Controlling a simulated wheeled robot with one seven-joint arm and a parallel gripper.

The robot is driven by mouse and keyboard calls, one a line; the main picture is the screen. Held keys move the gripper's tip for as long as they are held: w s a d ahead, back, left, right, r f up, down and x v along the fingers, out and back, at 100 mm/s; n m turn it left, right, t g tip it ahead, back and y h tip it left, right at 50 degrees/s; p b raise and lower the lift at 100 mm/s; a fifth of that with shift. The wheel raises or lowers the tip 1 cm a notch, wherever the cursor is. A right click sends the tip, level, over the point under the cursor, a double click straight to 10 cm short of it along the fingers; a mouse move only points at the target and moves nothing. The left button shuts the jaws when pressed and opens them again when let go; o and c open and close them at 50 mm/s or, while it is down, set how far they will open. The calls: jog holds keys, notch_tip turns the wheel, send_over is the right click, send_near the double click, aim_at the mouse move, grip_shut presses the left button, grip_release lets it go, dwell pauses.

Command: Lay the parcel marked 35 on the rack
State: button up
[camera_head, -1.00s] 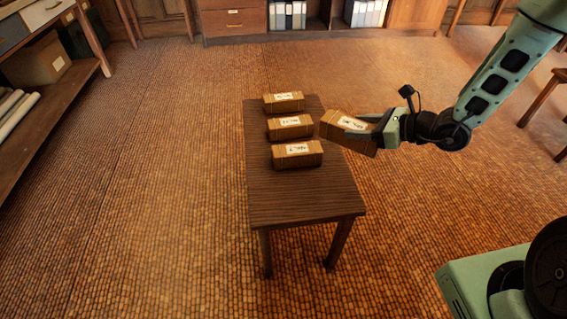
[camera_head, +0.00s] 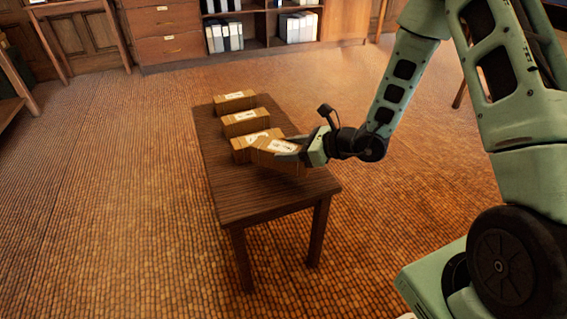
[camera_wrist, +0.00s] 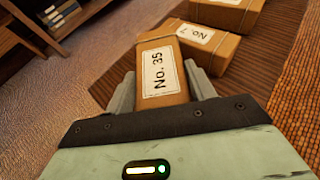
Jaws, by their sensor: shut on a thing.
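The parcel marked 35 (camera_wrist: 161,72) is a brown, string-tied box with a white label reading "No. 35" in the wrist view. My gripper (camera_wrist: 162,92) is shut on it, one finger on each side. In the head view the held parcel (camera_head: 276,153) is at the right side of a small dark wooden table (camera_head: 250,200), overlapping the nearest table parcel. I cannot tell whether it touches the table. No thing that I can surely call the rack shows in these views.
Three similar parcels stand in a row on the table: far (camera_head: 235,100), middle (camera_head: 246,121) and near (camera_head: 245,147). A parcel labelled "No. 7" (camera_wrist: 208,42) is close beside the held one. The table's near end is bare. Shelves with binders (camera_head: 224,36) stand at the back.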

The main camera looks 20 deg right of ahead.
jog(key=shift+f+b, duration=0.75)
jog(key=shift+f, duration=1.45)
jog(key=shift+f, duration=0.1)
jog(key=o, duration=1.3)
